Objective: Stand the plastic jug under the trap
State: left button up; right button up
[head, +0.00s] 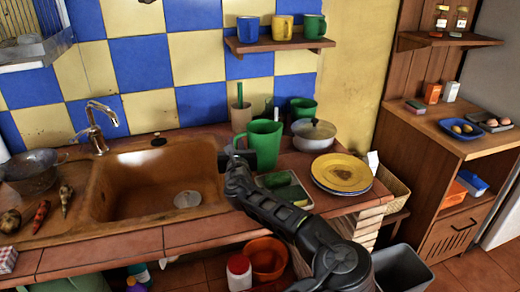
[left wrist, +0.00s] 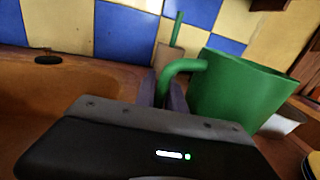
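The green plastic jug (head: 265,143) is upright at the counter's right part, beside the sink. My left gripper (head: 238,157) is at its left side in the head view. In the left wrist view the jug (left wrist: 232,92) fills the right half, and its handle runs down between the two fingers of my left gripper (left wrist: 163,95), which look closed on it. The jug's base is partly hidden, so I cannot tell whether it touches the counter. The trap is not visible; the counter hides the space under the sink (head: 150,185). My right gripper is not in view.
Below the counter are a red-lidded jar (head: 239,272), an orange bucket (head: 266,258) and a grey bin (head: 402,270). A shelf with mugs (head: 280,43) is above.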

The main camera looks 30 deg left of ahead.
pick_arm(q)
grip_shut()
jog(key=shift+r, duration=0.15)
dwell(1.2)
notch_tip(320, 180, up, 10)
jog(key=shift+p, duration=0.35)
dwell(0.8)
